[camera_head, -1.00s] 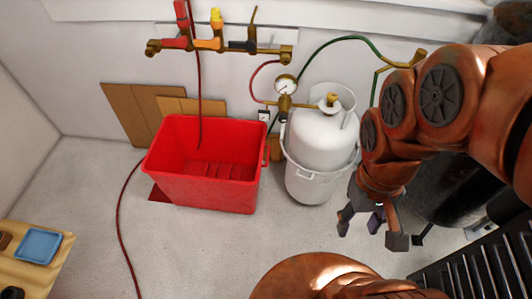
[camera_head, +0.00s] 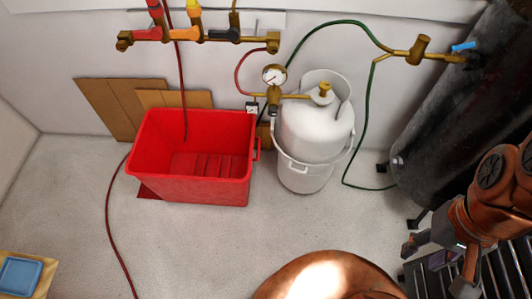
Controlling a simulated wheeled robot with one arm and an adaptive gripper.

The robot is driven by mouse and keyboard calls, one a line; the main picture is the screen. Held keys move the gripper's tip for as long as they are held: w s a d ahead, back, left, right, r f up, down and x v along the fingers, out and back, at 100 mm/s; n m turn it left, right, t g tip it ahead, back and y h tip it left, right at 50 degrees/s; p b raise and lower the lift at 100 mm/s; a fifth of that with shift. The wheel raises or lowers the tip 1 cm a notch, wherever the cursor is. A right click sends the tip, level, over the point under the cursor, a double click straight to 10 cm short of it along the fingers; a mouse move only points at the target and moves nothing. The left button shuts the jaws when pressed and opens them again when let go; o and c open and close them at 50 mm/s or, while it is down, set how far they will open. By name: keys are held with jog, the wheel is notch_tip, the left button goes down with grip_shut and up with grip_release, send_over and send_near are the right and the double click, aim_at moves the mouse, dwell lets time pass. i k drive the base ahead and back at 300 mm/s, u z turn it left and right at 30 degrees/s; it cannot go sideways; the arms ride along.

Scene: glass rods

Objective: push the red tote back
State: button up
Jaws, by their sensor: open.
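The red tote (camera_head: 200,190) is an open, empty-looking bin on the pale floor near the back wall. It stands left of the white gas cylinder, and a dark red flat patch (camera_head: 147,192) shows at its lower left edge. Its far side is close to cardboard sheets leaning on the wall. My gripper (camera_head: 437,268) is open at the lower right, well apart from the tote, with nothing seen between its fingers.
A white gas cylinder (camera_head: 316,130) stands in a white bucket (camera_head: 303,176) right of the tote. A red hose (camera_head: 112,225) runs over the floor at left. A dark tank (camera_head: 440,120) stands at right. Cardboard (camera_head: 105,105) leans behind. The floor in front of the tote is clear.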

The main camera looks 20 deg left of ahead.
aim_at(214, 167)
jog(key=i, duration=1.15)
jog(key=u, duration=0.5)
jog(key=k, duration=1.2)
jog(key=u, duration=1.8)
